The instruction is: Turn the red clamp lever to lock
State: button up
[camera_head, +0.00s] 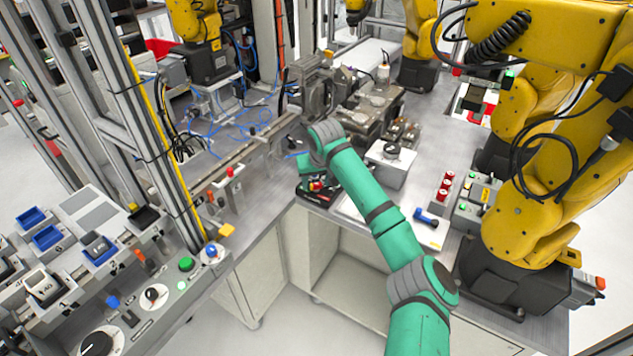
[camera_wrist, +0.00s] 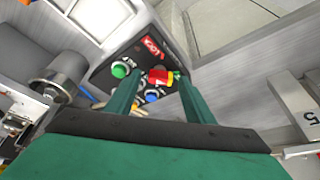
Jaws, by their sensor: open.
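A small red lever (camera_wrist: 159,75) with a yellow part beside it stands on a black panel (camera_wrist: 107,80) in the wrist view. The panel carries a red label (camera_wrist: 151,46) that seems to read LOCK and a green button (camera_wrist: 121,70). My gripper (camera_wrist: 157,88) is open, its two green fingers on either side of the lever in the picture; I cannot tell whether they touch it. In the head view the red part (camera_head: 316,186) shows on the panel (camera_head: 322,198) at the bench's front corner, just below my gripper (camera_head: 304,166), which my wrist partly hides.
A grey cylinder (camera_wrist: 68,68) stands left of the panel in the wrist view.

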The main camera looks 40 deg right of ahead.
jog(key=c, duration=1)
jog(key=shift+c, duration=0.2)
